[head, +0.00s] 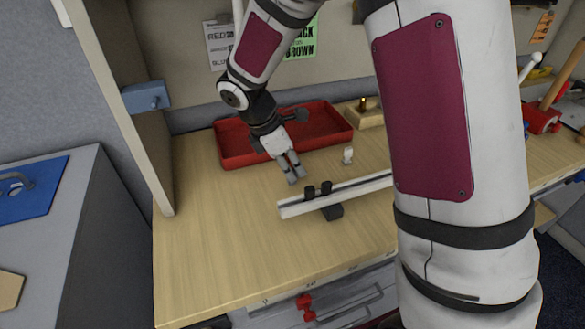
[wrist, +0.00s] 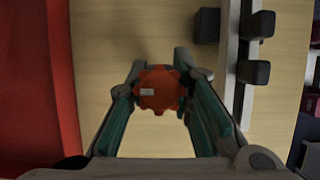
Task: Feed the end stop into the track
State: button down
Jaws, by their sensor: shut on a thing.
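The track is a pale rail with a dark groove (head: 360,187), raised above the table on a dark support, its left end free. Two black blocks (head: 318,190) sit on it near that end. It also shows in the wrist view (wrist: 229,55), right of my fingers. My gripper (head: 293,176) points down, just behind and above the left end of the track. In the wrist view my gripper (wrist: 160,88) is shut on an orange, scalloped, knob-like piece (wrist: 159,90), apparently the end stop. It is apart from the track; the head view hides it behind my fingers.
A red tray (head: 325,125) lies behind my gripper. A small white piece (head: 348,155) stands behind the track, and a wooden block (head: 365,115) is farther back. A side panel (head: 130,120) bounds the table at left. The front left tabletop is clear.

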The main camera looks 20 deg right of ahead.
jog(key=shift+r+p, duration=1.5)
jog(key=shift+r, duration=0.85)
